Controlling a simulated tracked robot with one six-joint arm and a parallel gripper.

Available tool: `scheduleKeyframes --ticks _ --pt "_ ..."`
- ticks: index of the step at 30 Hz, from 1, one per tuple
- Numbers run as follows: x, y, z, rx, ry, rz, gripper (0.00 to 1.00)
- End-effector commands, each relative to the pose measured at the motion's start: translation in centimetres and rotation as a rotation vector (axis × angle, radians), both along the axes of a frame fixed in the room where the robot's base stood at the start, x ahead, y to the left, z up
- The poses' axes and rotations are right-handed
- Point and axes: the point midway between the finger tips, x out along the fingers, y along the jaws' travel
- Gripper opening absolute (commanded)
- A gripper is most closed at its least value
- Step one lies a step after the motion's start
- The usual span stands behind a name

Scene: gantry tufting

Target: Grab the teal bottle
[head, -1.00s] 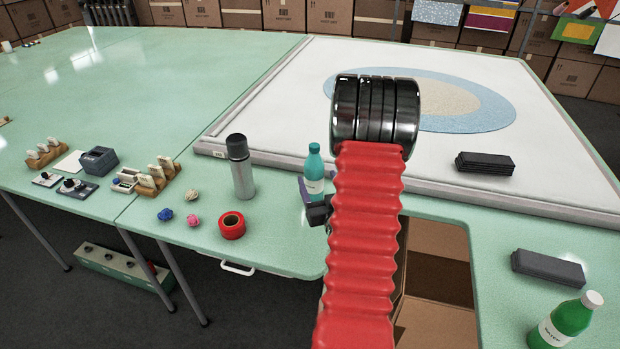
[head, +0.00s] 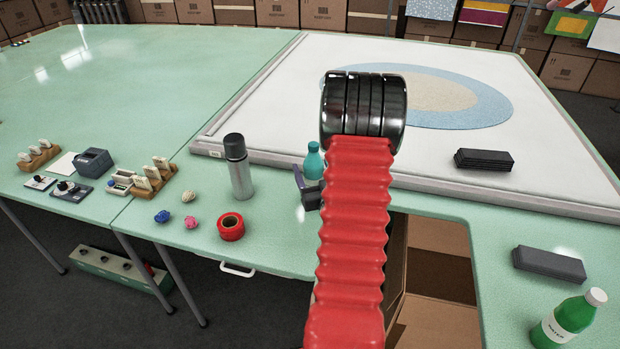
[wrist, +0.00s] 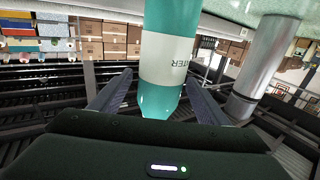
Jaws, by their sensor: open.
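The teal bottle (head: 313,162) stands on the green table near the front edge of the white frame. My red arm and gripper hide part of it in the head view. In the wrist view the teal bottle (wrist: 168,60), with its white label, shows upside down between the two fingers. My gripper (wrist: 160,95) is open, with one finger on each side of the bottle and a gap visible on both sides. In the head view a dark part of my gripper (head: 308,190) shows in front of the bottle.
A grey flask (head: 239,168) stands just left of the bottle; it also shows in the wrist view (wrist: 264,62). A red tape roll (head: 231,227) lies nearer the edge. A green bottle (head: 568,320) and dark blocks (head: 549,264) are at right. A cut-out opens the table below my arm.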

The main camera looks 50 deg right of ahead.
Motion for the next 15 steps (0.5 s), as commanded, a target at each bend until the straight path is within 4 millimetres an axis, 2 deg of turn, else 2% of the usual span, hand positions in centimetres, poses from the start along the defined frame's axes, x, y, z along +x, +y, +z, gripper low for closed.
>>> scheduleKeyframes --ticks 13,15 --pt "-0.09 -0.04 0.01 0.000 0.000 -0.002 0.69" --pt "-0.10 -0.04 0.01 0.000 0.000 -0.002 0.65"
